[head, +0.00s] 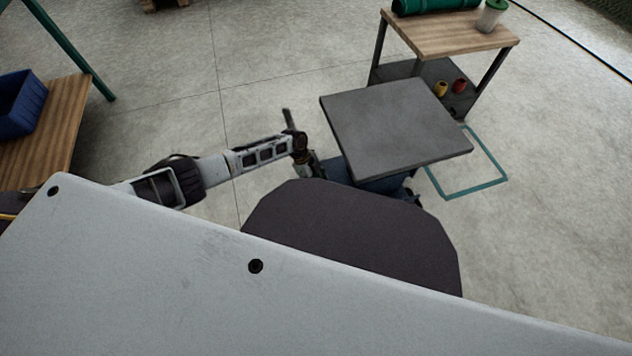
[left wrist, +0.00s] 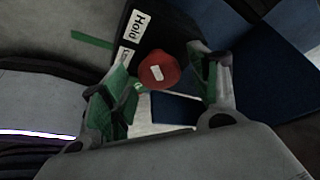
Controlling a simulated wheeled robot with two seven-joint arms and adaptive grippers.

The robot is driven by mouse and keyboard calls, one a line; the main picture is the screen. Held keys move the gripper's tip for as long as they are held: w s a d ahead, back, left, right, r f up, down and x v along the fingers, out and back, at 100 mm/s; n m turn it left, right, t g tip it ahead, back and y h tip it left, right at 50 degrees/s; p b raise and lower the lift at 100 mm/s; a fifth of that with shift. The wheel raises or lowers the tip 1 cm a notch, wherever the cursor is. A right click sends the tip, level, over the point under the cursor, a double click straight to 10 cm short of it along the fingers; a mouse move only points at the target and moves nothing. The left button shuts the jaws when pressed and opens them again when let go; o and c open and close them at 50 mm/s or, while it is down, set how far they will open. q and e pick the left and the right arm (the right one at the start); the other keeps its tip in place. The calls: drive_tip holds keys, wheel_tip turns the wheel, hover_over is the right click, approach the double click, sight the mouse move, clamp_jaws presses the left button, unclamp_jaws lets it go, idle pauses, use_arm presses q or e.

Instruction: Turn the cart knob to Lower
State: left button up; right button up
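The cart (head: 395,125) has a flat grey top and a blue body below it. In the left wrist view, its red knob (left wrist: 165,66) with a white mark sits by a black panel (left wrist: 147,45). One label (left wrist: 137,25) reads "Hold"; a second label (left wrist: 124,57) below it is too small and partly covered to read. My left gripper (left wrist: 163,84) is open, with one green-padded finger on each side of the knob and visible gaps between. In the head view my left gripper (head: 312,165) is at the cart's left side, and the knob is hidden. My right gripper is not in view.
A wooden-topped shelf table (head: 450,35) with a green roll, a cup and small red and yellow items stands behind the cart. A wooden bench (head: 60,120) with a blue bin (head: 22,105) is at left. A teal outline (head: 490,183) marks the floor right of the cart.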

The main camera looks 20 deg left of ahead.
use_arm(q)
drive_tip(key=c, duration=1)
